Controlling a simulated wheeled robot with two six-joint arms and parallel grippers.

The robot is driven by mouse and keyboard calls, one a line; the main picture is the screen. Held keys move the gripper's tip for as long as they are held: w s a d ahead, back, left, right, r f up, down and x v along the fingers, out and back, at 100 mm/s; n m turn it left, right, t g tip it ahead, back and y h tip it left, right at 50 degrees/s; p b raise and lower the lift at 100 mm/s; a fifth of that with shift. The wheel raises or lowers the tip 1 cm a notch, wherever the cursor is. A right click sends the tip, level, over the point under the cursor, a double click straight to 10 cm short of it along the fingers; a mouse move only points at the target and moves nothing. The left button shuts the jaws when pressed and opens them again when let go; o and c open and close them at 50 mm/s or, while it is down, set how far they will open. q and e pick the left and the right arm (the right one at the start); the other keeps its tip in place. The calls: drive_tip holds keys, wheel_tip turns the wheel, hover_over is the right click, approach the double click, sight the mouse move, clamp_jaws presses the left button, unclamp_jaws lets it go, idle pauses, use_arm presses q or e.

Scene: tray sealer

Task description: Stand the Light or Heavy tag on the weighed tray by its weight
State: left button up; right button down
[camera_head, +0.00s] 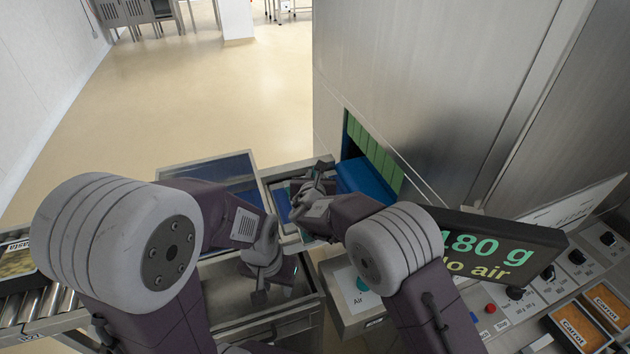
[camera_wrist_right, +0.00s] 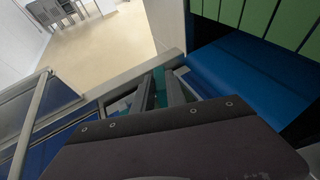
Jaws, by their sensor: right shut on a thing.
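My right gripper (camera_head: 312,182) is at the near end of the blue belt (camera_head: 362,180), by the sealer's opening. In the right wrist view its fingers (camera_wrist_right: 165,88) are shut on a teal thing (camera_wrist_right: 160,84), mostly hidden; I cannot tell if it is a tag. My left gripper (camera_head: 260,288) hangs over a grey metal bin, below the right one; its jaw opening is unclear. The display (camera_head: 490,255) reads 180 g and "No air", its left edge covered by my right arm. I cannot make out the weighed tray or a readable Light or Heavy tag.
Green strips (camera_head: 375,150) hang in the sealer opening. A framed blue surface (camera_head: 225,175) lies left of the belt. Rollers (camera_head: 40,302) and a Pasta pack (camera_head: 16,260) are at left.

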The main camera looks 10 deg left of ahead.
drive_tip(key=shift+s+f, duration=0.1)
drive_tip(key=shift+s, duration=0.05)
drive_tip(key=c, duration=1.4)
unclamp_jaws()
drive_tip(key=shift+o, duration=0.2)
drive_tip(key=shift+r, duration=0.2)
drive_tip(key=shift+s+r, duration=0.1)
drive_tip(key=shift+s, duration=0.15)
drive_tip(key=b+v, duration=0.1)
drive_tip(key=v, duration=1)
drive_tip(key=shift+d+b, duration=0.2)
drive_tip(key=shift+b, duration=0.2)
drive_tip(key=shift+s+r, duration=0.1)
drive_tip(key=shift+s, duration=0.05)
